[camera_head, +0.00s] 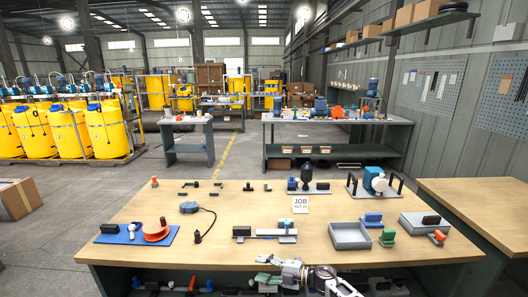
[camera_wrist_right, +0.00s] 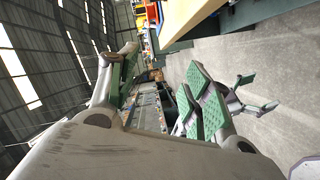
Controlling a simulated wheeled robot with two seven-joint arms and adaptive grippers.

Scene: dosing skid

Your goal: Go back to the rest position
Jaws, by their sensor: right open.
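My right gripper (camera_head: 270,263) is at the near edge of the wooden workbench (camera_head: 330,255), low in the middle of the head view, with no object seen in it. In the right wrist view my right gripper (camera_wrist_right: 160,90) is open, its green-padded fingers well apart and nothing between them. My left gripper does not show in the head view.
A second wooden table (camera_head: 480,205) stands at the right. Open floor (camera_head: 120,185) lies left of the bench.

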